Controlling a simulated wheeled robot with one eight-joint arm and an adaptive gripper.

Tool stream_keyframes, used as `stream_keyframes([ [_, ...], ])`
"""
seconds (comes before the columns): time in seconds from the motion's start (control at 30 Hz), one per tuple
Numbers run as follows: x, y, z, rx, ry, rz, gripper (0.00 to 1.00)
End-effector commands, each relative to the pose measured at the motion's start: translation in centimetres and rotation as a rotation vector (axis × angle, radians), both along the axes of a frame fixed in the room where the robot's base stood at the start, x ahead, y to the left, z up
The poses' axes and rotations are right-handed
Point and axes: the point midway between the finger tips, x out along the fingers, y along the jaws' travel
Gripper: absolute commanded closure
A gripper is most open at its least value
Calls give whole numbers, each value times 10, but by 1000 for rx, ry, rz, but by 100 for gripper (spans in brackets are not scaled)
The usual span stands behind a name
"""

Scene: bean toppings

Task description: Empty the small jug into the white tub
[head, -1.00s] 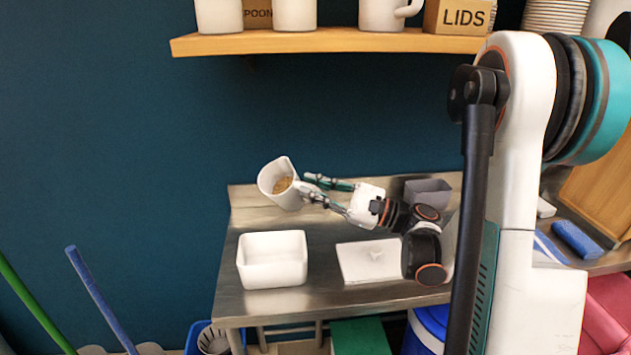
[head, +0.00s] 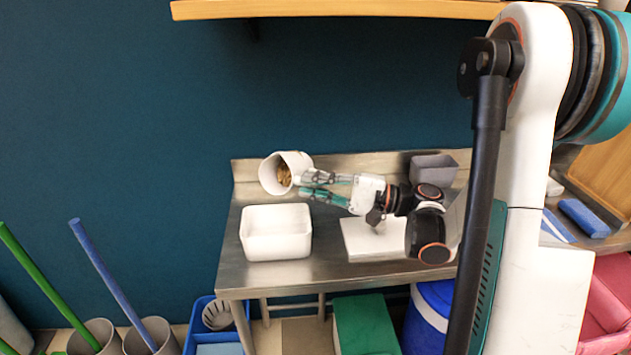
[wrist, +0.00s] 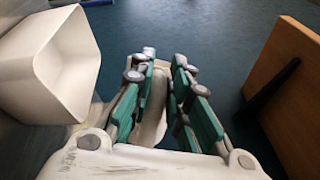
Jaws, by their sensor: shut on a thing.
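The small white jug (head: 298,160) is held above the back left of the steel table, tipped well over with its mouth facing left and toward the head camera. Tan-brown beans (head: 284,175) show inside it. My gripper (head: 304,184) is shut on the jug from the right. In the wrist view the fingers (wrist: 158,85) close around a pale part of the jug (wrist: 152,125), and the beans are hidden. The white tub (head: 275,250) stands on the table, in front of and below the jug. It also shows in the wrist view (wrist: 68,60). Its inside looks empty.
A white lid or board (head: 365,248) with a knob lies right of the tub under my wrist. A grey container (head: 433,168) stands at the back right. A wooden shelf (head: 340,9) runs above. The steel table (head: 240,283) is bare in front of the tub.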

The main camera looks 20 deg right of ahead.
Motion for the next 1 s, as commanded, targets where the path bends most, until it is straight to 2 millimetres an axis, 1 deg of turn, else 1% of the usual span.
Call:
stream_keyframes([
  [0.57, -9, 10, -32, -186, -159, 1, 100],
  [0.8, -15, 17, -37, -333, -284, 1, 100],
  [1.0, -17, 20, -40, -394, -336, 1, 100],
])
